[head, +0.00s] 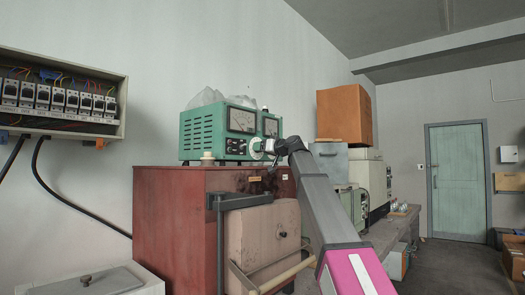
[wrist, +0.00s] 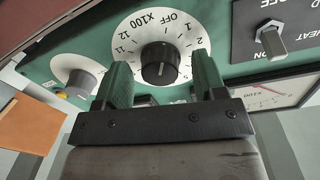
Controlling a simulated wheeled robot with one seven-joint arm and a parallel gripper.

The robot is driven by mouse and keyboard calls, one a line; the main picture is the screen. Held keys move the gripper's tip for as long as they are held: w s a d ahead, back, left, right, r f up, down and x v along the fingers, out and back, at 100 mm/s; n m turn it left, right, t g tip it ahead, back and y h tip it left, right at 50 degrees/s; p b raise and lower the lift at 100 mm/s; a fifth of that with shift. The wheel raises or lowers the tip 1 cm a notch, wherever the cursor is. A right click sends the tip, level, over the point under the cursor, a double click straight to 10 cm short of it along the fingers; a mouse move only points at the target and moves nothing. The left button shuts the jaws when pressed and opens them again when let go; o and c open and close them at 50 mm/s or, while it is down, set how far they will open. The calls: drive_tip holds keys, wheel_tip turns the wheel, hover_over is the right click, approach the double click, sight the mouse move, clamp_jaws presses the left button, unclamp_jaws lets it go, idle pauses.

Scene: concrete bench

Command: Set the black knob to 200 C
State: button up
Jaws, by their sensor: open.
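The black knob (wrist: 160,63) sits at the centre of a white dial (wrist: 135,28) on a green panel in the wrist view. The dial is marked OFF, x100 and numbers, with 1 and 2 at its upper right. A thin pale mark shows on the lower part of the knob's face; its exact reading is unclear. My gripper (wrist: 161,64) is open, with one green finger on each side of the knob and gaps between.
Another knob (wrist: 82,82) on a white dial is left, and a HEAT switch (wrist: 272,40) and meter (wrist: 282,92) are right. The instrument stands on a red cabinet (head: 170,215). A pale knob-like object (head: 207,158) stands near its front edge. An open fuse box (head: 60,95) hangs left.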

drive_tip(key=c, duration=0.9)
drive_tip(key=shift+m, duration=0.4)
drive_tip(key=m, duration=0.3)
drive_tip(key=shift+m, duration=0.4)
drive_tip(key=m, duration=0.4)
drive_tip(key=shift+r+m, duration=0.1)
drive_tip(key=shift+m, duration=0.3)
drive_tip(key=o, duration=0.9)
